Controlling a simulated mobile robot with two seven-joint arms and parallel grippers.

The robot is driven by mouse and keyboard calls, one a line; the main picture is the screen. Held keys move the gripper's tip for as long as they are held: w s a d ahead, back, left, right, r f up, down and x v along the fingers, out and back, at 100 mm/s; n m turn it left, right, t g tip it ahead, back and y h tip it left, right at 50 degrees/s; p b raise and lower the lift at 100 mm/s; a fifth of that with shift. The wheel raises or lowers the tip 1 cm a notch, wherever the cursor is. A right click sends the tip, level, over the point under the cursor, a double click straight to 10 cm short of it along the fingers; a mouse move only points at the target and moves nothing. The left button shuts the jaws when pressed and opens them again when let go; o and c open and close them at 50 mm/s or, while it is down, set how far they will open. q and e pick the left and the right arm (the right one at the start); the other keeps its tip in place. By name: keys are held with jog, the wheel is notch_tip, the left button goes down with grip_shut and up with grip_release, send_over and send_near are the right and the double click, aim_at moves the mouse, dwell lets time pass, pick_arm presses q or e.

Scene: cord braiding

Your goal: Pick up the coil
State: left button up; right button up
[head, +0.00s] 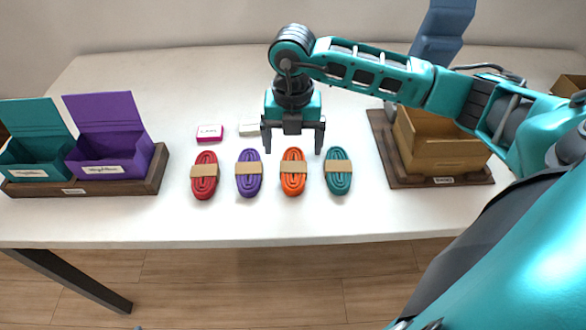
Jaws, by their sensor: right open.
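Several cord coils with tan paper bands lie in a row on the white table: a red coil (204,175), a purple coil (249,173), an orange coil (293,174) and a teal coil (338,171). My right gripper (293,148) is open and points down, with its fingertips just behind and apparently above the orange coil. Nothing shows between its fingers. The exact height above the table is hard to tell. My left gripper is not in view.
A teal box (38,153) and a purple box (112,155) stand open-lidded on a wooden tray at the left. A wooden box (437,148) stands on a board at the right. A pink-edged label (210,133) and a white block (249,129) lie behind the coils. The front table strip is clear.

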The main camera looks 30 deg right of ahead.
aim_at(293, 166)
jog(key=shift+s+f, duration=0.15)
jog(key=shift+f, duration=2.85)
jog(key=shift+c, duration=0.4)
jog(key=c, duration=1.1)
jog(key=shift+c, duration=0.3)
jog(key=shift+r, duration=0.15)
